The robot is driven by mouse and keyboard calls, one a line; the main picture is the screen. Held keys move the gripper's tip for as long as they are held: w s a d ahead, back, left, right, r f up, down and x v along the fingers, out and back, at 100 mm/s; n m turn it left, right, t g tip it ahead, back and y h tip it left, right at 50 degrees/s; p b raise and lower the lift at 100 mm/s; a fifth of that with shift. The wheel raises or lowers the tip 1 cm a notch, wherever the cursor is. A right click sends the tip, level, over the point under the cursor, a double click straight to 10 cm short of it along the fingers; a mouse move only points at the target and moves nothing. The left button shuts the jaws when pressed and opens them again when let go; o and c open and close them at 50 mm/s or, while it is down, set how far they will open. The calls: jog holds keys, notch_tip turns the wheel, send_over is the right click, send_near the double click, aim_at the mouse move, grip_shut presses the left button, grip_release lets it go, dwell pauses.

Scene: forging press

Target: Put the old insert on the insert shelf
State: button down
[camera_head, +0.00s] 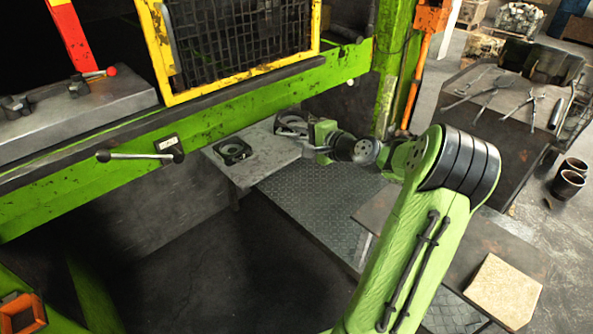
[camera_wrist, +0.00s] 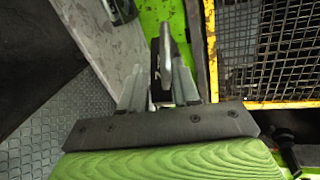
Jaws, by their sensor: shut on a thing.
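My gripper (camera_head: 306,144) is at the right end of a grey metal shelf (camera_head: 262,165) beside the press. In the wrist view the jaws (camera_wrist: 160,88) pinch this insert (camera_wrist: 167,42), which is seen edge-on with a pale rim. The insert is tilted and over the shelf's far right corner; whether it touches the shelf I cannot tell.
The green press beam (camera_head: 210,109) and yellow mesh guard (camera_head: 240,40) stand close behind the shelf. A lever handle (camera_head: 140,155) juts from the beam. A green post (camera_head: 391,65) rises right of the shelf. A bench with tongs (camera_head: 505,120) is farther right.

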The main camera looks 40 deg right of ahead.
jog(key=shift+w+d+f+h+b, duration=0.3)
jog(key=shift+w+f+h+b, duration=0.05)
jog(key=shift+w+f+h, duration=0.1)
notch_tip(320, 180, down, 9)
jog(key=b, duration=0.3)
jog(key=shift+f, duration=0.2)
jog(key=shift+f, duration=0.15)
jog(key=c, duration=0.8)
grip_release()
jog(key=shift+s+f, duration=0.1)
jog(key=shift+f, duration=0.05)
